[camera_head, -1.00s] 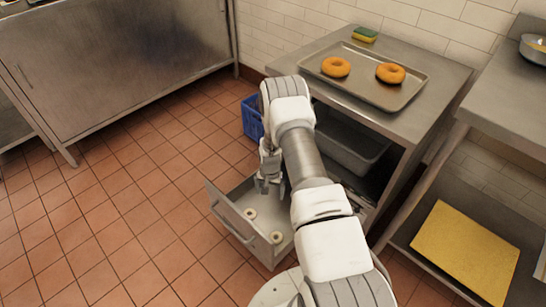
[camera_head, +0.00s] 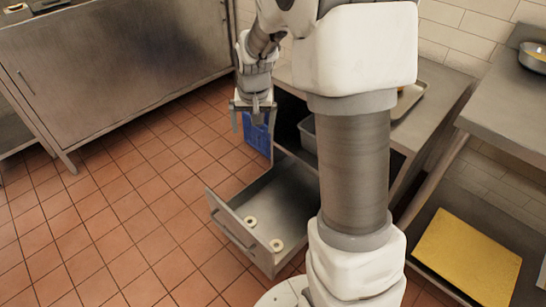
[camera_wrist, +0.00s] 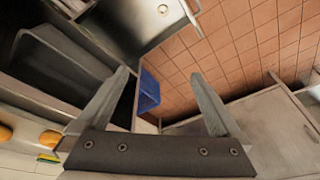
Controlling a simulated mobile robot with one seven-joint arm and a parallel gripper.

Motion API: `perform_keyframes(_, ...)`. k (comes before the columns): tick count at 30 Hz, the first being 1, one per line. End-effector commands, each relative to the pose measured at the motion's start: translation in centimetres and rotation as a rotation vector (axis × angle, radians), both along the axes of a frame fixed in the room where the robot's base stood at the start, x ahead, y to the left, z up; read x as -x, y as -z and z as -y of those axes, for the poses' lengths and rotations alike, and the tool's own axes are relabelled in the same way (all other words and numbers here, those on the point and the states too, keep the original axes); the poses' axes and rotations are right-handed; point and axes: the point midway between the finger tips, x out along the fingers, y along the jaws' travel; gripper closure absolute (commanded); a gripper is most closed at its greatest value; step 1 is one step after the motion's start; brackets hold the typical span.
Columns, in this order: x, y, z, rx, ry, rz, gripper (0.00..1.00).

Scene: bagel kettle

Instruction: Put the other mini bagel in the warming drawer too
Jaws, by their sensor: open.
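The warming drawer (camera_head: 232,223) is pulled out below the steel table and open at the top. Two small pale mini bagels lie apart on its floor near the front: one mini bagel (camera_head: 250,222) to the left, the other mini bagel (camera_head: 276,245) to the right. One pale ring (camera_wrist: 163,9) shows in the drawer at the top of the wrist view. My gripper (camera_head: 254,118) is raised above and behind the drawer, fingers spread and pointing down, with nothing between them. The wrist view also shows my gripper (camera_wrist: 158,78) empty.
The tray (camera_head: 411,97) on the table is mostly hidden behind my arm. Two larger orange bagels, one (camera_wrist: 5,132) and another (camera_wrist: 50,139), show in the wrist view. A yellow mat (camera_head: 467,258) lies on a low shelf. Floor left is clear.

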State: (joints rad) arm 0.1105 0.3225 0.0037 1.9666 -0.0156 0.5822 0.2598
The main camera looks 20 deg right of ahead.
Motion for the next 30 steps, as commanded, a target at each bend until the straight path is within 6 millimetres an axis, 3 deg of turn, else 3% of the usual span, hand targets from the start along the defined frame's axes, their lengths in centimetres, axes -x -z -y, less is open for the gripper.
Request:
perform_keyframes(1,1.0,-1.8,-0.4,0.005,-0.016,0.018,0.00)
perform_keyframes(6,4.6,-6.2,-1.5,0.020,-0.072,0.050,0.00)
perform_keyframes(15,12.0,-11.8,-3.4,0.047,-0.170,0.111,0.00)
perform_keyframes(22,17.9,-14.2,-4.5,0.071,-0.245,0.160,0.00)
perform_keyframes(30,23.7,-14.8,-5.1,0.093,-0.314,0.203,0.00)
